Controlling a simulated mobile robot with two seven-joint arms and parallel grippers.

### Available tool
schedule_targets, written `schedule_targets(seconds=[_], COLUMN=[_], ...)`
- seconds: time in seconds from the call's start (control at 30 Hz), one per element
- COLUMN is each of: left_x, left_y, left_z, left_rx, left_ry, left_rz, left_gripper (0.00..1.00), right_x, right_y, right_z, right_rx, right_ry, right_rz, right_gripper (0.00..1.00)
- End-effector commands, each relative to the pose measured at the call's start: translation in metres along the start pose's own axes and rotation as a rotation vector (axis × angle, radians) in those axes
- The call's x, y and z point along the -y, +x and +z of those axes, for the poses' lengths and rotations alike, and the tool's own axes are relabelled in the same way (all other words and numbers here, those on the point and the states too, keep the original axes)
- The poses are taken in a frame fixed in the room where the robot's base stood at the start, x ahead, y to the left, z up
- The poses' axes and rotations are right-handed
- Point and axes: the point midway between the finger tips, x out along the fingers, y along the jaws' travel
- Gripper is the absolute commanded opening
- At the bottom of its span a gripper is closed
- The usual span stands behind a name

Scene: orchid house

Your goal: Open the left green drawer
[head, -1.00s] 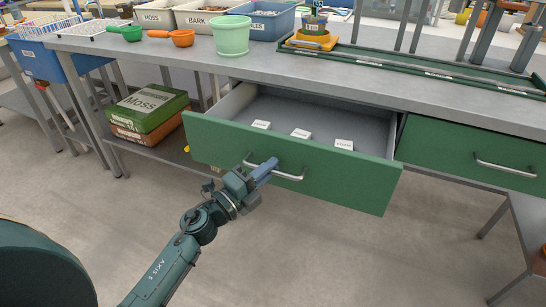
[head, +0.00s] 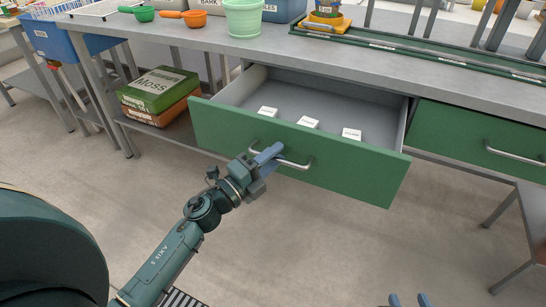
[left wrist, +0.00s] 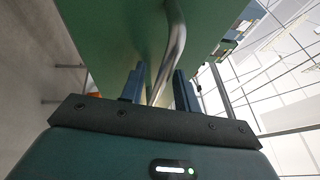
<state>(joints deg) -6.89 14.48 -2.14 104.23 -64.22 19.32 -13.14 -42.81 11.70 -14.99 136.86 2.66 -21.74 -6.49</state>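The left green drawer (head: 360,173) stands pulled well out from under the grey bench, and its grey inside shows. Its silver bar handle (head: 294,165) is on the front panel. My left gripper (head: 266,154) is at the left part of this handle. In the left wrist view, its two dark fingers (left wrist: 158,82) are apart, with the handle (left wrist: 174,45) passing between them and a gap on one side. My right gripper (head: 410,300) shows only its two separated fingertips at the bottom edge, empty and away from the drawer.
Several small white labelled boxes (head: 308,123) lie in the drawer. A second green drawer (head: 450,135) to the right is closed. Moss and brown bags (head: 158,92) lie on the lower shelf at left. A pale green pot (head: 243,18) stands on the bench (head: 330,55). The floor in front is clear.

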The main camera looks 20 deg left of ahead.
Motion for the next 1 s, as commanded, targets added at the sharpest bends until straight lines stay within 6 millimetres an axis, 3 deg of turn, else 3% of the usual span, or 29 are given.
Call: schedule_targets(seconds=[0.23,0.37,0.8,1.0], left_x=[0.0,-0.002,-0.002,-0.001], left_y=[-0.001,-0.012,-0.103,-0.127], left_z=[0.0,-0.001,-0.001,0.0], left_rx=[0.0,0.0,0.002,-0.001], left_ry=[-0.001,-0.003,-0.004,-0.001], left_rz=[0.0,0.002,0.004,0.001], left_gripper=[0.32,0.32,0.32,0.32], right_x=[0.0,0.0,0.005,0.005], right_y=[0.0,0.0,0.003,0.004], right_z=[0.0,0.002,0.008,0.008], right_rx=[0.001,0.002,0.01,0.009], right_ry=[0.0,0.0,-0.012,-0.017], right_rz=[0.0,0.0,-0.011,-0.012], right_gripper=[0.36,0.36,0.36,0.36])
